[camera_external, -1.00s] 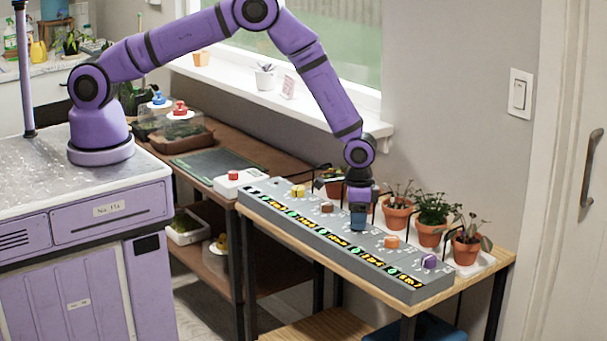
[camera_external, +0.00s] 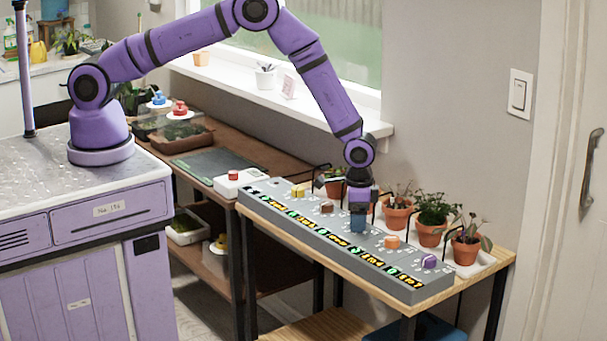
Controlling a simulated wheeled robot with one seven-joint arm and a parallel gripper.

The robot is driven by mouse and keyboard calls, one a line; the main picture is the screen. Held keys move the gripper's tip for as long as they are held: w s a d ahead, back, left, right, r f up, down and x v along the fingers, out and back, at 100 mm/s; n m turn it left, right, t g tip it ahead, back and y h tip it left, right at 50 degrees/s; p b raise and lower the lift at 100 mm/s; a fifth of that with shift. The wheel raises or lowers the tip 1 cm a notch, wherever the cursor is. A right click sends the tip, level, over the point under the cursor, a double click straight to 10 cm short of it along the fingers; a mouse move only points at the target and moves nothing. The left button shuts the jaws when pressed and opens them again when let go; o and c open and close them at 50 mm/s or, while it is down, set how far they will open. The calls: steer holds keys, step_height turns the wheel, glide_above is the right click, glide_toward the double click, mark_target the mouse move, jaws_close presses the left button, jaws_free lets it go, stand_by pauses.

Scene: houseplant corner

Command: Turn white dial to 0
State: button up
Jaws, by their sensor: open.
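A long grey control panel (camera_external: 300,222) lies on the wooden bench, with a row of dials and lit displays along its front edge. My gripper (camera_external: 357,222) points straight down over the panel between the brown and orange dials. Its fingers are open, low at the panel surface.
Several potted plants (camera_external: 466,252) stand on a white tray behind the panel, close to my gripper. Thin black stakes or tubes rise there. A white box with a red button (camera_external: 233,176) stands left of the panel. A window sill (camera_external: 300,105) runs behind.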

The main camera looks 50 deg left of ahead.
step_height(320, 180, up, 11)
steer(key=shift+f, duration=0.15)
stand_by(0.4)
stand_by(0.4)
